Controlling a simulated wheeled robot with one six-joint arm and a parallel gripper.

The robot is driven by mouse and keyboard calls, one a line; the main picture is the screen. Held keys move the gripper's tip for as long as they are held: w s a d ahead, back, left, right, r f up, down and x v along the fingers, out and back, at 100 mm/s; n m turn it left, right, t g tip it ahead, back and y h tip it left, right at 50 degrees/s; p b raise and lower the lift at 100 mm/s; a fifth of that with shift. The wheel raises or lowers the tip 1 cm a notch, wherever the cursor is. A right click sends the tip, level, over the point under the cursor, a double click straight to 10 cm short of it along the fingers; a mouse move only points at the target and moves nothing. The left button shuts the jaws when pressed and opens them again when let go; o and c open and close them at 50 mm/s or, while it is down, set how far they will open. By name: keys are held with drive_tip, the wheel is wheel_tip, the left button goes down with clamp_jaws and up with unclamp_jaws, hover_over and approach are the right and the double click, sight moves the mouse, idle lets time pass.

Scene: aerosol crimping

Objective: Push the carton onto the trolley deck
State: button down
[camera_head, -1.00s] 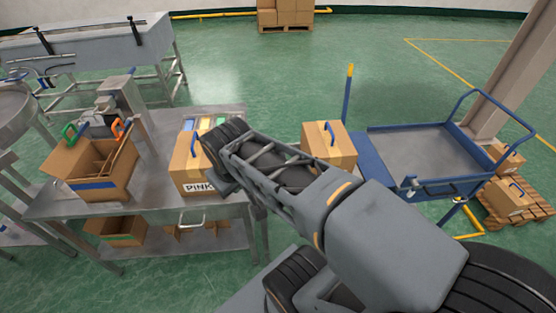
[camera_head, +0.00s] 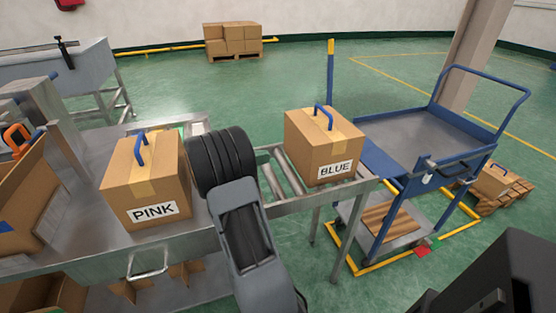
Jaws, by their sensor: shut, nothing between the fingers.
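A brown carton labelled BLUE (camera_head: 318,140), with a blue handle on top, sits upright on the short roller section (camera_head: 283,172) at the table's right end. The blue trolley stands just right of it, with a grey, empty deck (camera_head: 425,137). A blue plate (camera_head: 378,160) lies at the deck's near-left side, between carton and deck. A second carton, labelled PINK (camera_head: 147,183), stands upright on the metal table, left of my arm. My arm rises between the two cartons, its black ribbed joint beside the PINK carton. I cannot make out my gripper's fingers.
The metal table (camera_head: 92,243) carries an open box (camera_head: 28,200) at the left. A blue post with a yellow top (camera_head: 330,85) stands behind the BLUE carton. Loaded pallets stand at the back (camera_head: 234,42) and right (camera_head: 493,185).

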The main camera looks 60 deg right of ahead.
sight(298, 150)
drive_tip(key=b+x, duration=0.1)
drive_tip(key=x, duration=0.8)
drive_tip(key=shift+d, duration=0.35)
